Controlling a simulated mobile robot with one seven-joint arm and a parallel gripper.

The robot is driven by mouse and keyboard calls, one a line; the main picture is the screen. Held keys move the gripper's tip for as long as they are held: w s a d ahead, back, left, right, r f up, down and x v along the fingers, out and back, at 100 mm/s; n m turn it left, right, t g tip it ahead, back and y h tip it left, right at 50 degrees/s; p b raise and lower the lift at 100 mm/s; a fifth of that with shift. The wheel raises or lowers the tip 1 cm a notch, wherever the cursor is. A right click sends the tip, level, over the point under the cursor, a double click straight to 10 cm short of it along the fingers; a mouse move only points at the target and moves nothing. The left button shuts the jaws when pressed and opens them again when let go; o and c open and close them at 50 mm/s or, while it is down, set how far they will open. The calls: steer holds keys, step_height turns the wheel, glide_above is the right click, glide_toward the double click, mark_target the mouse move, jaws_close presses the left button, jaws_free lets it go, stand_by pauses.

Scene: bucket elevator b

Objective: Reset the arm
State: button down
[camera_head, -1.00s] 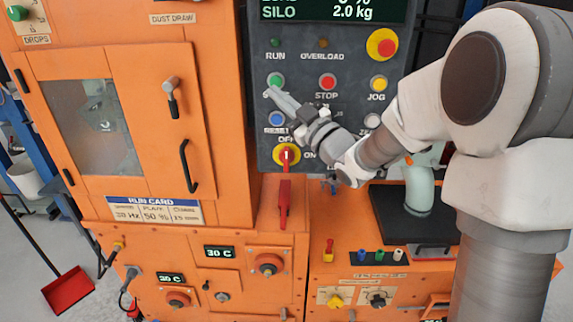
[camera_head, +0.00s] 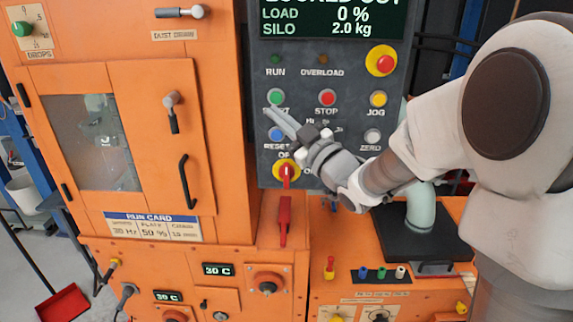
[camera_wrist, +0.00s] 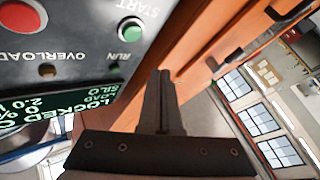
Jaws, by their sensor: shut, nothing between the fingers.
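My gripper (camera_head: 282,122) is shut and empty in front of the grey control panel (camera_head: 345,105) in the head view. Its fingers point up and left and overlap the area just below the green start button (camera_head: 276,97). I cannot tell whether they touch the panel. In the wrist view the shut fingers (camera_wrist: 160,98) lie together, with the green start button (camera_wrist: 130,30) and the red stop button (camera_wrist: 18,18) at the upper left. The display (camera_head: 330,18) shows a locked-out message, load 0 % and silo 2.0 kg.
A red rotary switch (camera_head: 286,171) sits below my gripper, with a red handle (camera_head: 284,220) under it. The orange cabinet (camera_head: 145,140) with its windowed door stands at the left. A pale green pipe (camera_head: 420,205) rises from a black plate at the right.

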steer(key=s+d+m+g+h+p, duration=0.3)
steer(key=s+d+m+h, duration=0.6)
steer(key=d+h, duration=0.5)
steer(key=s+d+f+m+g, duration=0.1)
steer(key=s+f+m+g, duration=0.1)
steer(key=s, duration=0.8)
steer(key=s+f+m+g+p, duration=0.1)
steer(key=s+f+g, duration=0.3)
steer(key=s, duration=0.7)
steer(key=shift+s+d+f+m+g, duration=0.2)
steer(key=shift+d+f+m+g, duration=0.15)
steer(key=shift+m+g, duration=0.45)
steer(key=shift+d, duration=0.2)
